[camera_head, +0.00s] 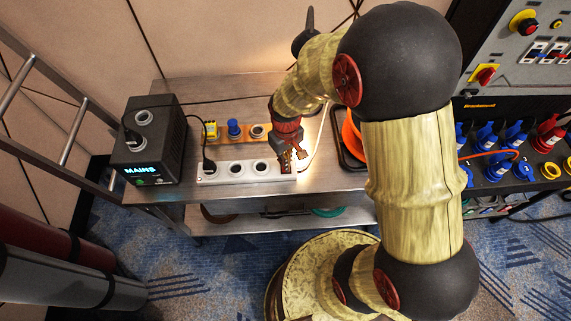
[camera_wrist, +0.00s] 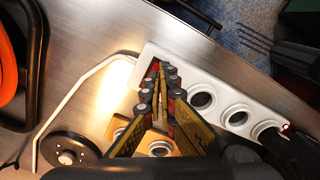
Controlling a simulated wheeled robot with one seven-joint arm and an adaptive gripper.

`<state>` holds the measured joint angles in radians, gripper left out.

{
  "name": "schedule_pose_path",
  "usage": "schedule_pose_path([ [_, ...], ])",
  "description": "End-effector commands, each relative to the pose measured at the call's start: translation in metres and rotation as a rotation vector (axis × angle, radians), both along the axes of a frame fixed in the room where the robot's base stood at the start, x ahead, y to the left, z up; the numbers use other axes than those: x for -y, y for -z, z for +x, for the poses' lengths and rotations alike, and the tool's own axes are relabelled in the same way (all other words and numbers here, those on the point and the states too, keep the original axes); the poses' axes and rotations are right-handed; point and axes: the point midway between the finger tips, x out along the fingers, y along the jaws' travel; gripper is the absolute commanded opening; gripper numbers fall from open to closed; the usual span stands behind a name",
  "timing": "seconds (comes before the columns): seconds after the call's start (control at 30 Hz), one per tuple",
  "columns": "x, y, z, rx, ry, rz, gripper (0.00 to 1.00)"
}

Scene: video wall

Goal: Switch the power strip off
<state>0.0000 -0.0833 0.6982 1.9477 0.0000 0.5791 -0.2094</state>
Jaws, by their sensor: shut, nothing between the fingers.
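The white power strip (camera_head: 236,173) lies along the front edge of the metal table, with several round sockets and a black plug in its left socket. My gripper (camera_head: 291,165) is at the strip's right end, its fingers shut and empty. In the wrist view the fingertips of my gripper (camera_wrist: 160,68) are over the end of the power strip (camera_wrist: 212,75), beyond its last socket. I cannot tell whether the tips touch the strip.
A black MAINS box (camera_head: 150,140) stands at the table's left, its cable running to the strip. An orange board (camera_head: 240,133) with connectors lies behind the strip. A black tray (camera_head: 345,150) is at the right.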

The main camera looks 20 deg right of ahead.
Motion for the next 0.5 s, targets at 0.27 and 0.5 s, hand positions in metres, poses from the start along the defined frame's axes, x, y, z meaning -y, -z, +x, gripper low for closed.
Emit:
schedule_pose_path([
  [0.27, 0.0, 0.0042, 0.0, 0.0, 0.0, 0.0, 0.0],
  [0.5, 0.0, 0.0075, 0.0001, 0.0, 0.0, 0.0, 0.0],
])
